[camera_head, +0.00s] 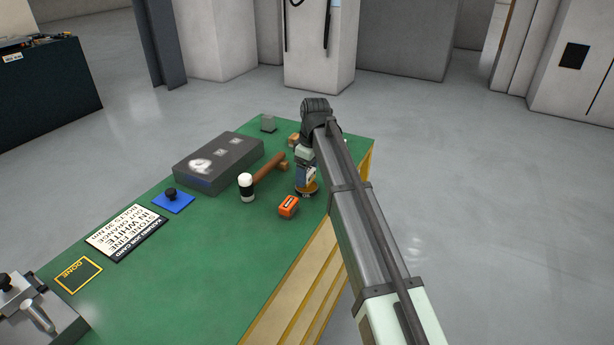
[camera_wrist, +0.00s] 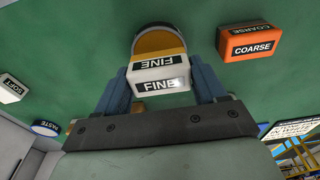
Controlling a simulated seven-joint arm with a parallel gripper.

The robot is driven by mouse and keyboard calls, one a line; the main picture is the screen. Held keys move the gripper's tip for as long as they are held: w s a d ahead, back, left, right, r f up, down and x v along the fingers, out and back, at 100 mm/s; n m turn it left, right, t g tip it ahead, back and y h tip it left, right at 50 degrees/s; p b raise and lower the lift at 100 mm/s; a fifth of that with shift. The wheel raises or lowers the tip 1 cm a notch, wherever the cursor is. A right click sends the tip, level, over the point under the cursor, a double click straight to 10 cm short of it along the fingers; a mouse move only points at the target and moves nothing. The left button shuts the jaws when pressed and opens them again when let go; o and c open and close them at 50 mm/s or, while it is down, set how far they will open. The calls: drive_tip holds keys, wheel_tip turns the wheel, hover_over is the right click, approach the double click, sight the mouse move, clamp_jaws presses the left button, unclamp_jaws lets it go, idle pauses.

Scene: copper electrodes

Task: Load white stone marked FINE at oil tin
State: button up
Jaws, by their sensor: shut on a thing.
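My gripper (camera_wrist: 164,92) has its blue fingers shut on the sides of a white stone (camera_wrist: 160,86) marked FINE in the wrist view. In the head view the oil tin (camera_head: 310,188) is under my gripper (camera_head: 305,174), near the bench's right edge. The stone is hard to make out there. I cannot tell whether the stone touches the tin.
An orange COARSE stone (camera_head: 289,206) lies beside the tin. A mallet (camera_head: 246,188), a grey block (camera_head: 190,177) and a blue pad (camera_head: 180,206) are farther left. The job card (camera_head: 127,230) and DONE square (camera_head: 78,274) are nearer. A SOFT stone (camera_wrist: 12,88) and PASTE tin (camera_wrist: 45,128) show too.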

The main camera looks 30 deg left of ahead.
drive_tip(key=shift+r, duration=2.5)
